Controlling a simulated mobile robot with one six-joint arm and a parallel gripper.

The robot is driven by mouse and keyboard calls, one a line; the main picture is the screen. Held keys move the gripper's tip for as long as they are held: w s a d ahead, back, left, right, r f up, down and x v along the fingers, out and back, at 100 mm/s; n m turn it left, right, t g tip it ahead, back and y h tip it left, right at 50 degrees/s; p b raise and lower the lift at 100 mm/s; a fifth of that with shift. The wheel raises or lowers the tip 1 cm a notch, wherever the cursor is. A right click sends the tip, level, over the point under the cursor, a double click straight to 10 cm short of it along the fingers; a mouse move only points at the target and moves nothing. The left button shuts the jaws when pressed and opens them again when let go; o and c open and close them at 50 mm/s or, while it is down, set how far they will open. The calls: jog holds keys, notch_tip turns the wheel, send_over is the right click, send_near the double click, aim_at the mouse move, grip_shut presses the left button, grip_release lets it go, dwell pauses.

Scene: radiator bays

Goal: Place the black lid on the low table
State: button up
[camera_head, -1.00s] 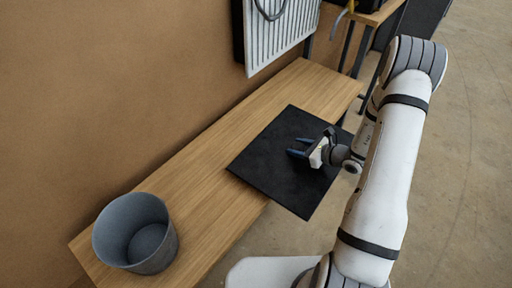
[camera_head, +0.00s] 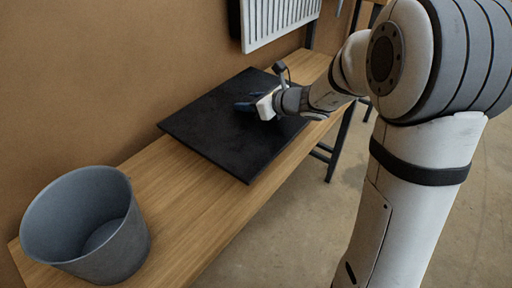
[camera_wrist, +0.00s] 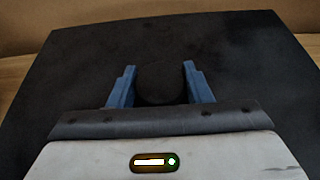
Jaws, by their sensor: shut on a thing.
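The black lid (camera_head: 225,130) is a flat square panel. It lies level over the middle of the low table (camera_head: 172,200), a long wooden bench along the wall. I cannot tell whether it touches the table top or hangs slightly above it. My gripper (camera_head: 250,104) is above the lid's middle, with its blue fingers shut on a round dark knob. In the wrist view the lid (camera_wrist: 60,85) fills most of the picture, and the knob sits between the fingers of my gripper (camera_wrist: 160,78). The lid hides the table beneath it.
A grey bucket (camera_head: 128,240) stands on the near left end of the table, apart from the lid. A white radiator (camera_head: 280,22) hangs on the brown wall (camera_head: 100,70) at the back. Bare wood shows between bucket and lid. The floor (camera_head: 290,225) at the right is clear.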

jog(key=shift+s+a+r+b, duration=0.25)
jog(key=shift+s+a+b, duration=0.15)
jog(key=shift+a+b, duration=0.3)
jog(key=shift+s+a+f, duration=0.1)
jog(key=shift+a+f, duration=0.05)
jog(key=shift+f, duration=0.1)
notch_tip(320, 180, down, 9)
jog(key=b, duration=0.3)
jog(key=shift+f, duration=0.1)
jog(key=o, duration=1.3)
